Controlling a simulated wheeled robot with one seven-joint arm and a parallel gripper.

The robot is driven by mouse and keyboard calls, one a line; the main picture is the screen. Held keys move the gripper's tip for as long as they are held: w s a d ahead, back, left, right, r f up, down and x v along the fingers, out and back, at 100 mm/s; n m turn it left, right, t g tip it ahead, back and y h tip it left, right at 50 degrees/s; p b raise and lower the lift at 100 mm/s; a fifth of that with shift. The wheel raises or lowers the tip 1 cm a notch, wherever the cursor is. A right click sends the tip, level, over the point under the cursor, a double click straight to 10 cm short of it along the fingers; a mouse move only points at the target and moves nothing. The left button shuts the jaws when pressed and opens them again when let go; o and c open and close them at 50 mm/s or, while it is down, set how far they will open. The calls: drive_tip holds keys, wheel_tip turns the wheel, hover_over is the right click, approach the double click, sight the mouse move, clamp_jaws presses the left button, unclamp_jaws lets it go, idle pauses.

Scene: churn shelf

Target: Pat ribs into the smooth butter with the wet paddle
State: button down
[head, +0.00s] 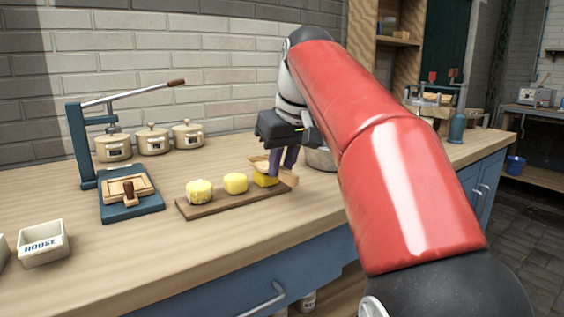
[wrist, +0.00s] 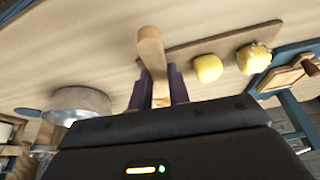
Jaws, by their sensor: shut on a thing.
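My gripper (head: 284,160) is shut on a wooden paddle (head: 258,163) over the right end of a brown board (head: 222,208). In the wrist view the paddle (wrist: 152,50) stands between the purple fingers (wrist: 158,88). Three yellow butter pats sit in a row on the board. The left pat (head: 199,191) looks rough and lumpy. The middle pat (head: 235,183) looks smoother. The right pat (head: 265,180) is under the paddle and partly hidden; I cannot tell whether the paddle touches it or whether it has ribs.
A blue lever press (head: 131,205) stands to the left, with lidded pots (head: 152,140) behind it. A white box marked HOUSE (head: 43,243) is at the front left. A metal bowl (wrist: 80,100) is beside my gripper. The counter front is clear.

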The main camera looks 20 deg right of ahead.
drive_tip(key=shift+f, duration=0.4)
idle(0.6)
wheel_tip(320, 180, up, 5)
drive_tip(key=p, duration=0.4)
drive_tip(key=shift+r+p, duration=0.15)
drive_tip(key=shift+p, duration=0.2)
drive_tip(key=shift+r, duration=0.9)
drive_tip(key=shift+f+b, duration=0.1)
drive_tip(key=shift+b, duration=0.25)
drive_tip(key=shift+f+b, duration=2)
drive_tip(key=shift+f, duration=0.6)
drive_tip(key=shift+f+b, duration=0.6)
drive_tip(key=shift+f, duration=0.25)
